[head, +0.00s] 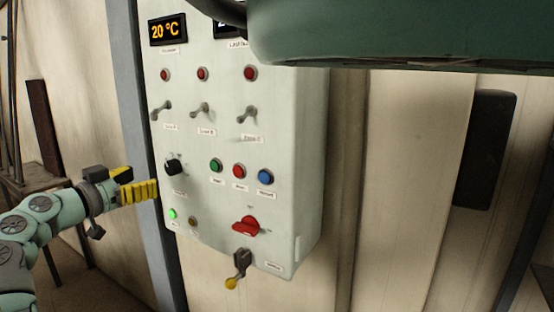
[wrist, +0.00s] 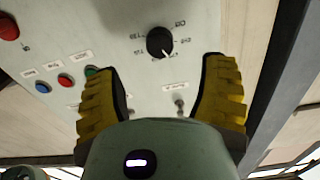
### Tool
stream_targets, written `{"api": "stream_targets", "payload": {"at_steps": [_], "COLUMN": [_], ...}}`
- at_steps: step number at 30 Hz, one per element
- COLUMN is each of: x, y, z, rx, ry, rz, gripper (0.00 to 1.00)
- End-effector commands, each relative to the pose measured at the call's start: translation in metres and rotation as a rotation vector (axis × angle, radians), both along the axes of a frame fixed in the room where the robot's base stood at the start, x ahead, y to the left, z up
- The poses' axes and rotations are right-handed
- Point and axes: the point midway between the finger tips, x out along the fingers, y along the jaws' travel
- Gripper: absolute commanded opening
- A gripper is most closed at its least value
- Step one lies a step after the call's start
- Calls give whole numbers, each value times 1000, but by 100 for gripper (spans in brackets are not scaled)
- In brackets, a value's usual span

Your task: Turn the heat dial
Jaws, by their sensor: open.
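The heat dial appears to be the black round knob (head: 173,167) on the left side of the pale control panel (head: 285,160). In the wrist view the black knob (wrist: 160,42) has a white pointer mark and small labels around it. My gripper (head: 140,185) is at the panel's left edge, a little left of and below the knob in the head view. Its yellow ridged fingers (wrist: 165,85) are spread apart and empty. In the wrist view the knob lies beyond the gap between the fingertips, not touched by them.
A display (head: 167,30) reads 20 °C. Three toggle switches (head: 200,109) sit under red lamps. Green (head: 216,165), red (head: 239,171) and blue (head: 265,177) buttons are right of the knob. A red rotary switch (head: 246,226) and a yellow-tipped lever (head: 239,268) are lower. A green lamp (head: 172,214) glows.

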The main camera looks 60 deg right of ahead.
Motion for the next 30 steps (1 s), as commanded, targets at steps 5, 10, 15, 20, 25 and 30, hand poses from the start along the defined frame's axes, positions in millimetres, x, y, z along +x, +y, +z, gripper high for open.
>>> {"api": "stream_targets", "payload": {"at_steps": [5,10,15,20,25,30], "x": [0,1,4,4,4,4], "y": [-32,-54,-68,-76,-78,-78], "z": [6,5,3,2,1,1], "rx": [-1,-1,-4,-3,-2,-3], "ry": [1,1,3,-2,-2,-2], "rz": [-6,-8,-4,-5,-4,-3], "gripper": [72,72,72,72,72,72]}}
